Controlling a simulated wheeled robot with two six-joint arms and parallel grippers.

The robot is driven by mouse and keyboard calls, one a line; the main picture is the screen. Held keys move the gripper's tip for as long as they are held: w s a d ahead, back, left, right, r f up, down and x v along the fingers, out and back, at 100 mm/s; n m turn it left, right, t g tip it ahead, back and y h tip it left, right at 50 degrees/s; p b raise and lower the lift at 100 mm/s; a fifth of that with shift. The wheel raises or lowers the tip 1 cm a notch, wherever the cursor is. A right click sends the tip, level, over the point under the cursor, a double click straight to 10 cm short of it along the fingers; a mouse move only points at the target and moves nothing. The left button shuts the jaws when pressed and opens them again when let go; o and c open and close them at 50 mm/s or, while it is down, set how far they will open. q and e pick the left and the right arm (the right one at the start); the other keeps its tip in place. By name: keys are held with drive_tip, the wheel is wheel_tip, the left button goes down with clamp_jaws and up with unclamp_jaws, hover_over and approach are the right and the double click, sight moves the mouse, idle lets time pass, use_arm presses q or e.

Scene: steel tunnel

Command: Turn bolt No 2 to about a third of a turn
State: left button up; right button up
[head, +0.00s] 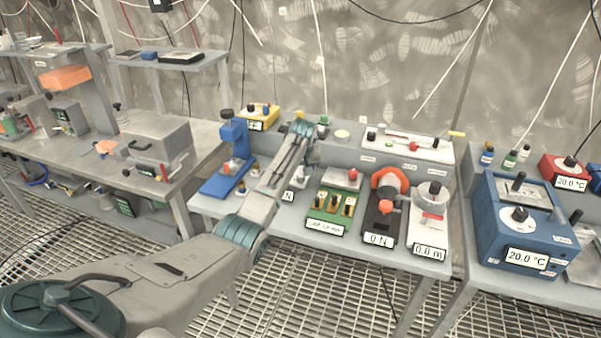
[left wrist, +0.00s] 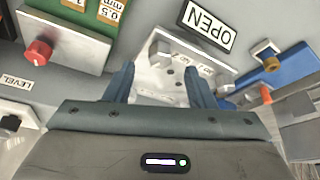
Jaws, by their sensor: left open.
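My left gripper (left wrist: 158,76) is open, one finger on each side of the block's near part, with nothing visibly held. I cannot tell whether the fingers touch it. In the head view my left arm reaches over the bench and hides most of the block. My right gripper is not in view.
On the bench stand a blue press (head: 232,160) to the left, a green gauge panel (head: 330,208), a black device with an orange ring (head: 388,182) and a white dial unit (head: 430,222) to the right. A red knob (left wrist: 38,52) is near the gripper.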

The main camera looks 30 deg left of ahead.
sight(300, 176)
use_arm(q)
drive_tip(key=shift+x, duration=1.85)
drive_tip(key=c, duration=1)
